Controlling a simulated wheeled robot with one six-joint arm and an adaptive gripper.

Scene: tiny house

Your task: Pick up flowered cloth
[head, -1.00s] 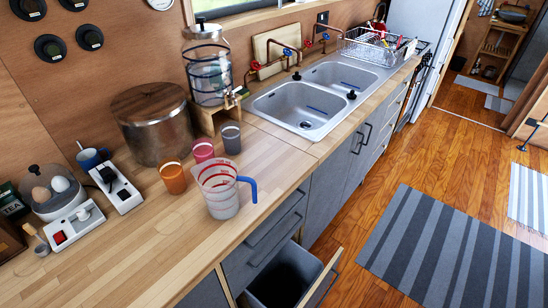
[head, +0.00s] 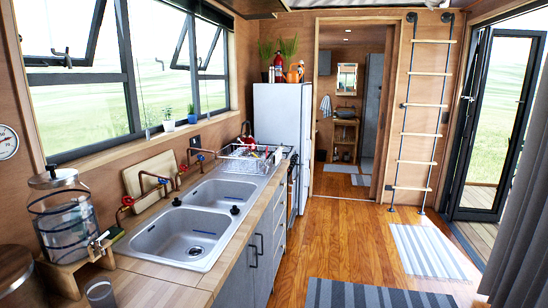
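No cloth with a clear flower pattern can be made out. A small pale cloth (head: 326,106) hangs on the wall in the far room, through the doorway. Its pattern is too small to tell. My gripper is not in view.
A counter with a double sink (head: 185,232), dish rack (head: 245,160) and water dispenser (head: 65,222) runs along the left to a white fridge (head: 280,125). Wooden floor (head: 340,240) with striped rugs (head: 428,250) lies open toward the doorway. A ladder (head: 418,118) stands right of it.

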